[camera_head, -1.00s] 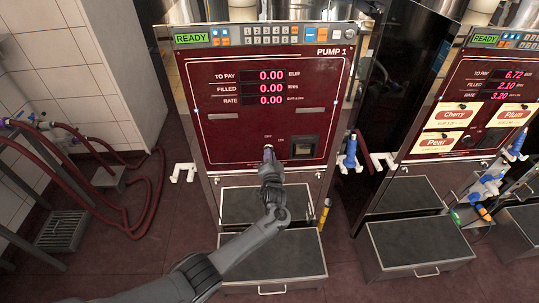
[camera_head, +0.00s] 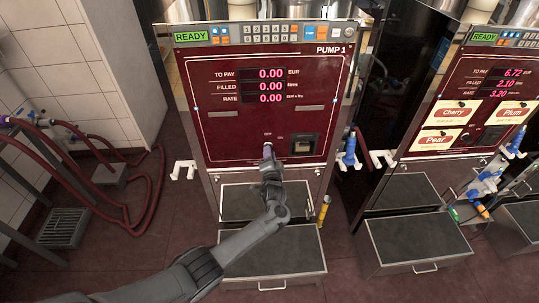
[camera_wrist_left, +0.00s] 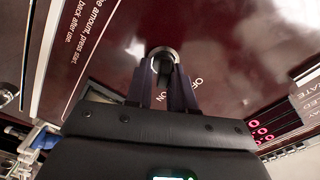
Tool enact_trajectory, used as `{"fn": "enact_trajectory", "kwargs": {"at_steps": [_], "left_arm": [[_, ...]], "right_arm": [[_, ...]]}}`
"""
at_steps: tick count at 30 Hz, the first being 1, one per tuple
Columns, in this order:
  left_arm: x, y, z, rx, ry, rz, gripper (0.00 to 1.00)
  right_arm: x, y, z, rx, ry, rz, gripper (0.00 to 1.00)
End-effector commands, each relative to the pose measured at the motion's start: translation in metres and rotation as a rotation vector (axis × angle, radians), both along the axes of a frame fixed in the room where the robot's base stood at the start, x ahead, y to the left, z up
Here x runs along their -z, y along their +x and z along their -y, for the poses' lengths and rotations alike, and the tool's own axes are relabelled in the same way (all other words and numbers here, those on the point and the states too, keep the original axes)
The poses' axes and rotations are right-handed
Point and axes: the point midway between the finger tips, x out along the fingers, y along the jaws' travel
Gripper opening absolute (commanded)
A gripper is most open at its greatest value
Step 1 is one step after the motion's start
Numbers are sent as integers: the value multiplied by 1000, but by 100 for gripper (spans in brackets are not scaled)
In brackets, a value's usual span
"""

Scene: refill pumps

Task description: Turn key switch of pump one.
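Pump one (camera_head: 225,135) is the dark red panel in the middle of the head view, with READY and zero readings. Its key switch (camera_head: 268,146) is a small round metal lock low on the panel, below the OFF label. In the wrist view the switch (camera_wrist_left: 163,55) shows as a metal ring just beyond my fingertips. My left gripper (camera_head: 268,156) is right in front of the switch. In the wrist view its fingers (camera_wrist_left: 163,82) stand slightly apart, with a dark piece between them; I cannot tell whether they press on it. My right gripper is not in view.
A card slot (camera_head: 304,145) is right of the switch. White hooks (camera_head: 183,171) and a blue nozzle (camera_head: 348,150) flank pump one. Stepped trays (camera_head: 275,250) jut out below. A second pump (camera_head: 480,100) stands right. Red hoses (camera_head: 150,190) lie at left.

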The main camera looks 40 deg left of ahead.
Motion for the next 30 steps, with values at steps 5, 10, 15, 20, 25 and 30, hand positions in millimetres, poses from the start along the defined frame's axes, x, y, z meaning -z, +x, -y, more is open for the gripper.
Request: {"fn": "enact_trajectory", "kwargs": {"at_steps": [5, 10, 15, 20, 25, 30], "left_arm": [[-2, 0, 0, -1, 0, 5, 38], [-3, 0, 0, -1, 1, 7, 38], [-4, -5, 5, 0, 1, 8, 38], [-5, -21, 19, 0, 0, 6, 38], [-5, -43, 40, 1, -1, 6, 38], [-4, -63, 57, -1, 0, 6, 38]], "right_arm": [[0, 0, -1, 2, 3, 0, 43], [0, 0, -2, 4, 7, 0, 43], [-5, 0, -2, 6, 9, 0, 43], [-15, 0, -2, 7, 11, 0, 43], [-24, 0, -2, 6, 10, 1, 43], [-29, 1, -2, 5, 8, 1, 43]]}}
